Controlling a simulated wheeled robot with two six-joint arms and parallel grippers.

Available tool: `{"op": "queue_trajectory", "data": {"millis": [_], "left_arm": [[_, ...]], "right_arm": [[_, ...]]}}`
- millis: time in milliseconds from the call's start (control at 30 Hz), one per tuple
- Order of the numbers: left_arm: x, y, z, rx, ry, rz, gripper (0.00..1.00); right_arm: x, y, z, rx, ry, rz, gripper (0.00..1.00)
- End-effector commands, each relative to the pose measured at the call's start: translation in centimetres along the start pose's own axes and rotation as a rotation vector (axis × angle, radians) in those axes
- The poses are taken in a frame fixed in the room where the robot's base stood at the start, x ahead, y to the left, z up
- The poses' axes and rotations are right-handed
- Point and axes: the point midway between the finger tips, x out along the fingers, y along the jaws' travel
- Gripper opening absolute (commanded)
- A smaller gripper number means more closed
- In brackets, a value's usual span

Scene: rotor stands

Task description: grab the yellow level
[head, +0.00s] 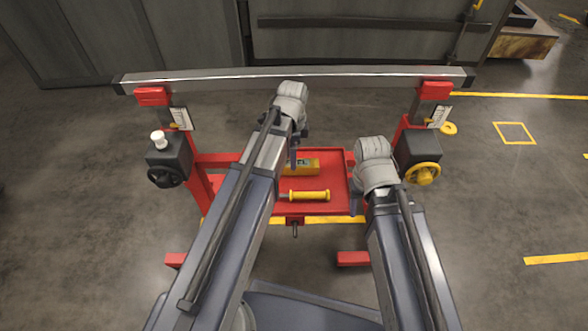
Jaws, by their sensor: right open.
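The yellow level (305,167), a short block with dark markings, lies at the back of a red tray (335,205). My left arm covers its left end. My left gripper (294,158) hangs from its wrist over the left part of the level. Its fingers are small and dark, and I cannot tell whether they are open or touch the level. My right gripper (356,203) is open at the tray's right edge, to the right of the level and apart from it, partly hidden by its wrist.
A yellow cylindrical tool (309,196) lies in front of the level in the tray. A grey beam (200,82) spans two red stands behind it. A black handwheel (168,176) is left, a yellow handwheel (423,174) right. Open floor lies at both sides.

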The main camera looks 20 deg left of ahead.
Motion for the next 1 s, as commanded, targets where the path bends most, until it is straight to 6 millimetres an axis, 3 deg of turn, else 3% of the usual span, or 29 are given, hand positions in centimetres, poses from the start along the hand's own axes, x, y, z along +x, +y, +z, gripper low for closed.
{"op": "queue_trajectory", "data": {"millis": [100, 433, 800, 1000], "left_arm": [[1.6, 0.0, 0.0, 0.0, 0.0, 0.0, 0.85], [2.2, -0.1, -0.1, -0.001, 0.0, 0.0, 0.85], [6.4, -0.6, -0.3, -0.001, 0.0, 0.0, 0.85], [7.0, -0.6, -0.3, -0.001, 0.0, 0.0, 0.85]], "right_arm": [[1.6, -0.1, -0.1, 0.0, 0.0, 0.0, 0.5], [2.2, -0.2, -0.1, 0.0, 0.0, 0.0, 0.5], [6.4, -0.5, -0.4, -0.002, 0.0, 0.006, 0.5], [6.9, -0.5, -0.4, -0.002, 0.0, 0.009, 0.5]]}}
